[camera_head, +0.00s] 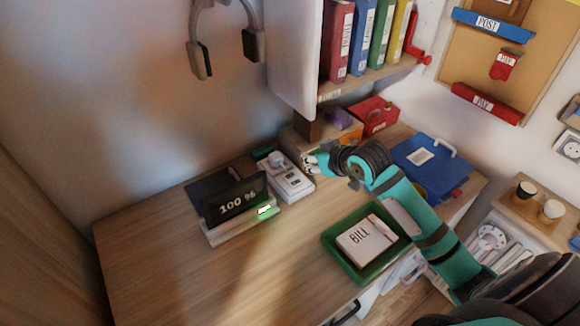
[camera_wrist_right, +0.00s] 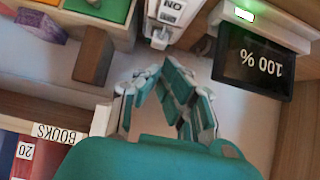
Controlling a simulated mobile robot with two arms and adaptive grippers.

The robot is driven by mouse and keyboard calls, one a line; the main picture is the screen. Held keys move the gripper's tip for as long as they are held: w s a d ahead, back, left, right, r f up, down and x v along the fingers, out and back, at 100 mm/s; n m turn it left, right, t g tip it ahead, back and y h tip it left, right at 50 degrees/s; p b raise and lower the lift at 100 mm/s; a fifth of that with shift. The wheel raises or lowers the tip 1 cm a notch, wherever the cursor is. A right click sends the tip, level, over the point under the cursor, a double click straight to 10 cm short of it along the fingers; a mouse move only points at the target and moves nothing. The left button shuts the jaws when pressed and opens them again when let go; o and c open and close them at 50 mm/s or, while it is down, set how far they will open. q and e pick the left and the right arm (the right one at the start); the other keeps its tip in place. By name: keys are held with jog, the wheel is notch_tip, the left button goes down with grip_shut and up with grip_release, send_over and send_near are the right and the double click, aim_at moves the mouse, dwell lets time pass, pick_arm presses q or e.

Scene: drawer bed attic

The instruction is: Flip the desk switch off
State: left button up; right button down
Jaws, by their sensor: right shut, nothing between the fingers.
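The desk switch looks to be the white power strip (camera_head: 293,186) on the desk, with a plug in its far end, just right of the display. In the right wrist view the white strip (camera_wrist_right: 172,22) shows at the top with a label reading ON; its rocker's position is too small to tell. My right gripper (camera_head: 311,163) is beside the strip's far right side, shut and empty. My left gripper is not in view.
A display reading 100 % (camera_head: 236,205) stands left of the strip. A green tray with a BILL paper (camera_head: 327,238) lies in front right. A blue folder (camera_head: 430,165) and a red box (camera_head: 376,115) are behind. A wooden block (camera_wrist_right: 93,56) is near my gripper. The desk's left front is clear.

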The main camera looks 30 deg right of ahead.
send_over(292, 177)
jog(key=s, duration=0.1)
jog(key=f, duration=0.5)
jog(key=shift+s+f, duration=0.2)
jog(key=shift+f, duration=0.1)
jog(key=f, duration=0.1)
jog(key=w+f, duration=0.1)
jog(key=f, duration=0.1)
jog(key=shift+f, duration=0.3)
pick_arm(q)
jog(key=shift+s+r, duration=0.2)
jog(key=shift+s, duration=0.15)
pick_arm(e)
jog(key=shift+w+f, duration=0.1)
jog(key=shift+f, duration=0.45)
pick_arm(q)
jog(key=shift+p, duration=0.3)
pick_arm(e)
jog(key=shift+w+f, duration=0.1)
jog(key=shift+f, duration=0.15)
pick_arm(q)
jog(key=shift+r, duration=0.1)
